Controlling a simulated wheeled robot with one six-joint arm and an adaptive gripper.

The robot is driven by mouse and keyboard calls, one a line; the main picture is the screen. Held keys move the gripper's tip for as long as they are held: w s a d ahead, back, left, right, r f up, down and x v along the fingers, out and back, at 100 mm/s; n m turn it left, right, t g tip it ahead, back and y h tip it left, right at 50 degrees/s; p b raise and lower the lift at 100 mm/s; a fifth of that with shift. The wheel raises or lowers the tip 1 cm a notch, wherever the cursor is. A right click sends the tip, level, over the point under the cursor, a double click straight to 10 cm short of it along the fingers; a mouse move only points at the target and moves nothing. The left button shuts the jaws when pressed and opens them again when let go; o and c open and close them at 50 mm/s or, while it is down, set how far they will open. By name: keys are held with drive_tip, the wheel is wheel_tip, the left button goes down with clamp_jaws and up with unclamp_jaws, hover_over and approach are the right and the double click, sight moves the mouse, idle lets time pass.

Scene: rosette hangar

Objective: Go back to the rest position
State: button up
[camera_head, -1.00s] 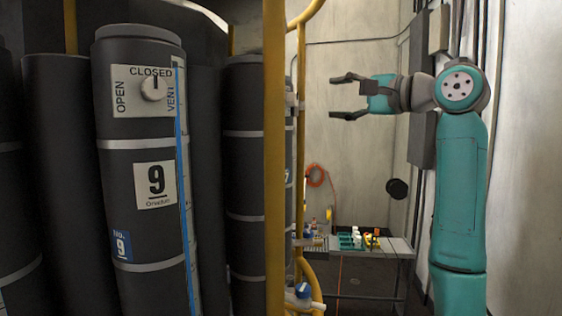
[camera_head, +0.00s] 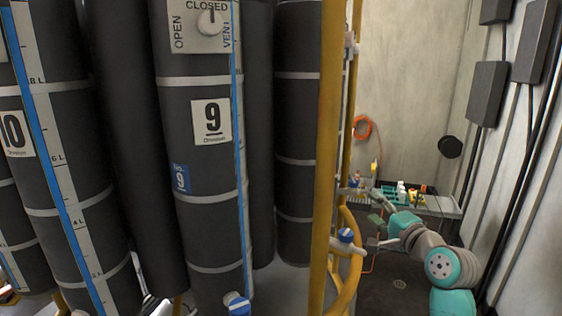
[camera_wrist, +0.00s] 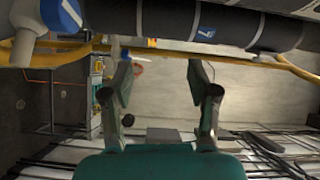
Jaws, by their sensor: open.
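My gripper (camera_head: 368,216) is low at the right of the head view, in front of the small table and just right of the yellow rail. Its two fingers point left and are apart. In the wrist view my gripper (camera_wrist: 160,76) is open, with nothing between its fingers. A yellow rail (camera_wrist: 160,51) crosses beyond the fingertips there. A blue and white valve handle (camera_head: 346,236) is close to the fingers in the head view. How far the fingers are from it I cannot tell.
Dark cylinders, among them number 9 (camera_head: 211,123) and number 10 (camera_head: 14,132), fill the left. A yellow post (camera_head: 329,120) stands beside them. A table (camera_head: 440,206) with small items is at the back. Grey wall boxes (camera_head: 487,93) are at right. Dark floor lies beneath my arm.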

drive_tip(key=s+a+f+n+g+h, duration=0.1)
drive_tip(key=s+a+f+n+h, duration=0.15)
drive_tip(key=s+f, duration=1.15)
drive_tip(key=s+a+f+n+h, duration=0.1)
drive_tip(key=s+f+h, duration=0.2)
drive_tip(key=s+f, duration=1.15)
drive_tip(key=s+a+n+g, duration=0.1)
drive_tip(key=s+n, duration=0.8)
drive_tip(key=s, duration=2.3)
drive_tip(key=shift+s+a+r, duration=0.2)
drive_tip(key=shift+a+r, duration=0.1)
drive_tip(key=shift+a, duration=0.2)
